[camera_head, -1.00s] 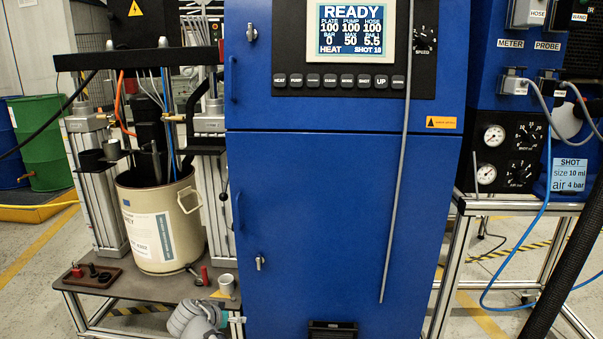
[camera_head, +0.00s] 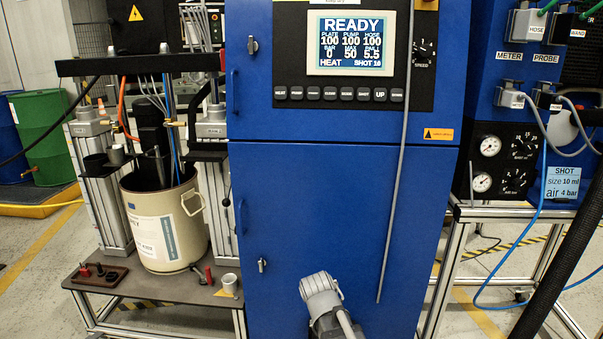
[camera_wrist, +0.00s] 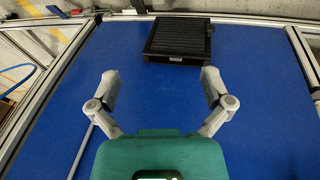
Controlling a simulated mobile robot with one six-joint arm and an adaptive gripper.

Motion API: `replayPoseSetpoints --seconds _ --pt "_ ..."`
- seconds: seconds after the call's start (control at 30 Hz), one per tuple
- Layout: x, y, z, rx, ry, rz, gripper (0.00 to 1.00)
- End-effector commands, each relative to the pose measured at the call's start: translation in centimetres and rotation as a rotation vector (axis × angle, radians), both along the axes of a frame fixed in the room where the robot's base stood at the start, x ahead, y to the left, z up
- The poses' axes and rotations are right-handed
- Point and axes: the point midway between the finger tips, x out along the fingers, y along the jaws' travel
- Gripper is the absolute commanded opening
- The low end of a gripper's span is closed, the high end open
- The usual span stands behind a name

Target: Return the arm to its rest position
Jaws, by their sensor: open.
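My gripper (camera_wrist: 160,90) shows in the wrist view with its two grey fingers spread wide and nothing between them. It faces the blue cabinet front (camera_wrist: 170,130), with a black vent box (camera_wrist: 178,40) beyond the fingertips. In the head view a grey part of my arm (camera_head: 322,300) shows low in front of the blue cabinet (camera_head: 335,215). The gripper itself cannot be made out in the head view.
A beige pail (camera_head: 164,225) stands under the press on the left bench. A white cup (camera_head: 229,283) sits near the bench edge. A thin grey rod (camera_head: 393,200) runs down the cabinet front. A thick black hose (camera_head: 560,260) hangs at right.

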Motion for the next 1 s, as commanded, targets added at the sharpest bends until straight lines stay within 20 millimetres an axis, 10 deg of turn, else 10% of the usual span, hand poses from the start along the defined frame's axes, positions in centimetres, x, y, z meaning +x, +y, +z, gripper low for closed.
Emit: replayPoseSetpoints --seconds 0.47,1.0 --pt "-5.0 -7.7 2.2 0.167 0.158 0.078 1.00" --pt "-6.3 -9.1 6.5 0.223 0.186 0.113 1.00"
